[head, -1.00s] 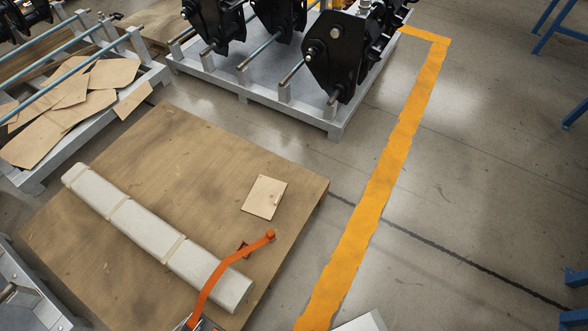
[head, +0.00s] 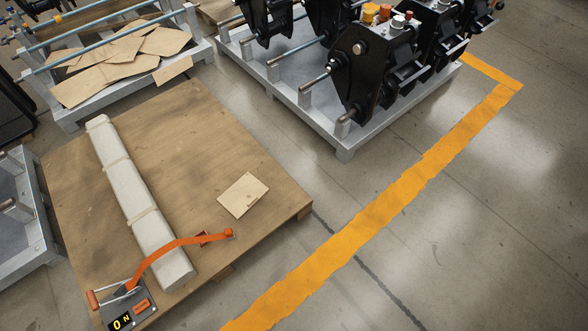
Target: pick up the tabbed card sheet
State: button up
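The tabbed card sheet (head: 243,194) is a small, flat tan rectangle with a small mark or tab on its surface. It lies on the brown wooden board (head: 205,130), towards its right corner. It is apart from the long pale wrapped bar and the orange strap. Nothing covers it. My gripper is not in this view.
Grey racks (head: 345,150) with black couplers stand behind. Floor right of the yellow line (head: 370,215) is clear.

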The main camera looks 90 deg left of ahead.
aim_at(240, 197)
jog(key=u, duration=0.1)
jog(key=i, duration=0.35)
jog(key=u, duration=3.85)
jog(key=i, duration=1)
jog(key=z, duration=0.2)
jog(key=k, duration=0.65)
jog(key=u, duration=0.05)
